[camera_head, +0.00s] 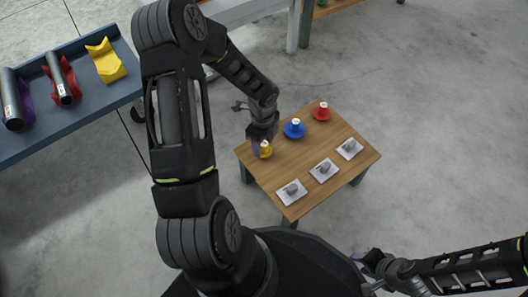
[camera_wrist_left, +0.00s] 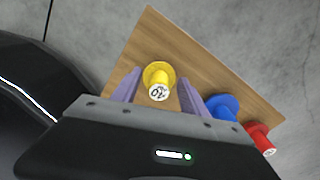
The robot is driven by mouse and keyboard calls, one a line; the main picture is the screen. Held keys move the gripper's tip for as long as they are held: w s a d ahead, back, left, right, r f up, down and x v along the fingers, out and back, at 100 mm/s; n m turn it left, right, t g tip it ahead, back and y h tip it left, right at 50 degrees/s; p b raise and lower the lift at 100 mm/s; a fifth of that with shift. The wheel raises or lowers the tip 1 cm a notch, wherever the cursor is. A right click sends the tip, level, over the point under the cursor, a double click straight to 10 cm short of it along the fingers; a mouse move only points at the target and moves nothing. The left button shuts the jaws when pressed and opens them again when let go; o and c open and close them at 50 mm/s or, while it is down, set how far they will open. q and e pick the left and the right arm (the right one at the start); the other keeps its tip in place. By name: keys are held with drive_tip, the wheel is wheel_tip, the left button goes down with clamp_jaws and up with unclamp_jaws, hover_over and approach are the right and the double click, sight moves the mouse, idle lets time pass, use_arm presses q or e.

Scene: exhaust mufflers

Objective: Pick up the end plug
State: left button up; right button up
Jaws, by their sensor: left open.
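Three plugs with white tops stand in a row on the wooden table: a yellow end plug (camera_head: 266,150), a blue one (camera_head: 294,129) and a red one (camera_head: 321,112). My left gripper (camera_head: 262,147) is over the yellow plug at the table's left corner. In the left wrist view, the yellow plug (camera_wrist_left: 158,80) shows between the two purple fingers of my open left gripper (camera_wrist_left: 160,92), with a gap on each side. Blue (camera_wrist_left: 222,107) and red (camera_wrist_left: 260,138) plugs lie beyond the right finger. My right gripper (camera_head: 366,270) is low at the right, away from the table; its fingers are unclear.
Several white squares, each with a grey part, line the table's near side, including the left one (camera_head: 291,191) and right one (camera_head: 349,148). A blue-grey bench (camera_head: 90,118) at the left holds pipes and a yellow cradle (camera_head: 106,62). Bare wood (camera_head: 300,155) lies between the rows.

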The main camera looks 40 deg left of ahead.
use_arm(q)
clamp_jaws()
idle(0.6)
